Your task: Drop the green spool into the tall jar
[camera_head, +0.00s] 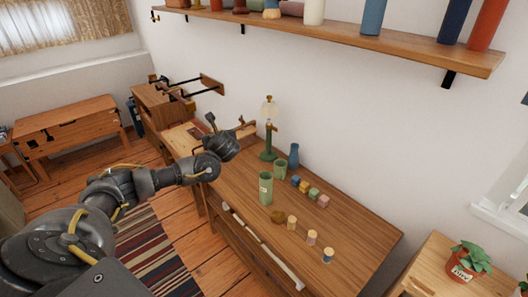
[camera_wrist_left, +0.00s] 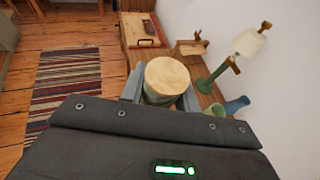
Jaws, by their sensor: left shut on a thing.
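My left gripper (camera_wrist_left: 163,92) is shut on the green spool (camera_wrist_left: 167,76); its round pale wooden end faces the camera, and a little green shows below it. In the head view my left gripper (camera_head: 223,146) is above the far left part of the desk, and the spool is hidden there. The tall jar (camera_head: 266,189) is pale green with a small label and stands upright on the desk, to the right of and nearer than the gripper. I cannot make out the tall jar in the wrist view. My right gripper is not in view.
A shorter green jar (camera_head: 280,171), a blue vase (camera_head: 294,155) and a green lamp (camera_head: 268,135) stand behind the tall jar. Several coloured cubes (camera_head: 314,193) and spools (camera_head: 312,237) stand to its right. The desk's right end (camera_head: 365,235) is clear. A shelf (camera_head: 400,43) hangs above.

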